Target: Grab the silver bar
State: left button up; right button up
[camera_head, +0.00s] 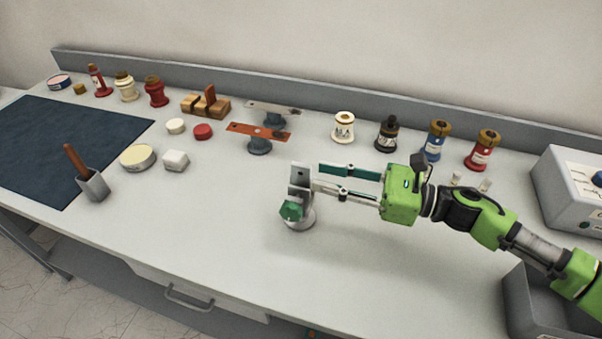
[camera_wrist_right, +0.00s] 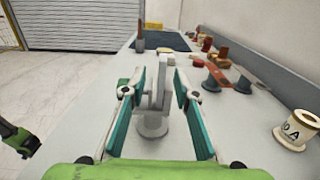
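The silver bar (camera_head: 273,107) is a flat, pale metal strip lying level on a dark grey round stand at the back of the table. A copper-coloured bar (camera_head: 258,131) lies on a similar stand just in front of it. My right gripper (camera_head: 318,178) is open, left-pointing, well to the front right of the silver bar. Its fingers are at a metal holder (camera_head: 298,212) with upright plates and a green knob. In the right wrist view, the open fingers (camera_wrist_right: 160,82) flank the holder's plates (camera_wrist_right: 158,90). Green and black parts of my left arm show at the left edge; its finger state is unclear.
White, black, blue and red bushings (camera_head: 343,127) stand along the back right. Wooden blocks (camera_head: 206,104) and small round parts are at back left. A grey box (camera_head: 565,190) and an open bin (camera_head: 518,300) are at right. The front middle of the table is clear.

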aim_at(301, 168)
jog(key=p+x, duration=0.2)
jog(key=x, duration=0.1)
jog(key=p+x, duration=0.1)
jog(key=x, duration=0.1)
jog(key=shift+w+r, duration=0.25)
jog(key=shift+r, duration=0.1)
jog(key=shift+w+a+f, duration=0.15)
jog(key=shift+a, duration=0.3)
grip_shut()
